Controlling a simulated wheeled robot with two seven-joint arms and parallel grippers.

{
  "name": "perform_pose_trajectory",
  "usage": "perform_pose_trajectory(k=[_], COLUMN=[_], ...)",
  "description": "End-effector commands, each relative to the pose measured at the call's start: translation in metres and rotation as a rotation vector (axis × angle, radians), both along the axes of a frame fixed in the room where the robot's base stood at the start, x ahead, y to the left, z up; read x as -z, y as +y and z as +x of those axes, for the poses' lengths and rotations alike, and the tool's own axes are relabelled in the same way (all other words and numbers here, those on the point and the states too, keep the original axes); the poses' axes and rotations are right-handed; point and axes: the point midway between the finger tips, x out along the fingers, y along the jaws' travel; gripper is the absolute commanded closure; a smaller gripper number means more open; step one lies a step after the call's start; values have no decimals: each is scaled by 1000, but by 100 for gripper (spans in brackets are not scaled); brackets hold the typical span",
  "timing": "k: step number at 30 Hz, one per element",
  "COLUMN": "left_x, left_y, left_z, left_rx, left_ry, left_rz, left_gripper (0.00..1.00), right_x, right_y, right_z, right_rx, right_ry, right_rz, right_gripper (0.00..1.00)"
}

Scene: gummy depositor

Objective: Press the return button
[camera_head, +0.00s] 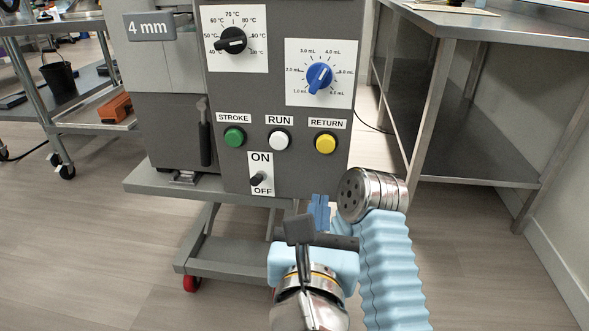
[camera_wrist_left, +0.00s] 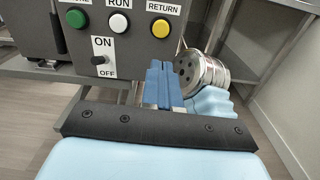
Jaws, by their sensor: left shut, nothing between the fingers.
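The yellow return button (camera_head: 325,144) is on the machine's dark grey front panel, under the RETURN label. It also shows at the top of the left wrist view (camera_wrist_left: 161,28). My left gripper (camera_head: 319,205) has blue fingers, shut and empty. In the head view they are below the return button, with a gap in the picture between them. In the left wrist view the shut fingertips (camera_wrist_left: 158,68) point toward the panel below the button. My right gripper is not in view.
Left of the return button are a white run button (camera_head: 279,140) and a green stroke button (camera_head: 234,137). An on/off switch (camera_head: 258,178) is below them. Two dials (camera_head: 231,40) (camera_head: 319,77) sit higher up. A metal table (camera_head: 470,27) stands at the right.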

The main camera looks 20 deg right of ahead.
Motion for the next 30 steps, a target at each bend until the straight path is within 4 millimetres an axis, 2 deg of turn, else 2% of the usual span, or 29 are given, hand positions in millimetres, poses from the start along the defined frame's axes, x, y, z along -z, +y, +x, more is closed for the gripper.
perform_pose_trajectory(k=[4, 12, 16, 20, 30], left_x=[-5, -5, -5, -4, -5], left_y=[0, -1, -5, -15, -52], left_z=[-9, -8, -2, 15, 77], left_rx=[5, 5, 3, 3, 3], left_ry=[20, 19, 19, 20, 19], left_rz=[-55, -52, -50, -49, -48], left_gripper=[100, 100, 100, 100, 100], right_x=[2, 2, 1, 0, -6], right_y=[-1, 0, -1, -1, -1], right_z=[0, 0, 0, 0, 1], right_rx=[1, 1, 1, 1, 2], right_ry=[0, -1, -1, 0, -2], right_rz=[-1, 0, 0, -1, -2], right_gripper=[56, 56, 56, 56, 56])
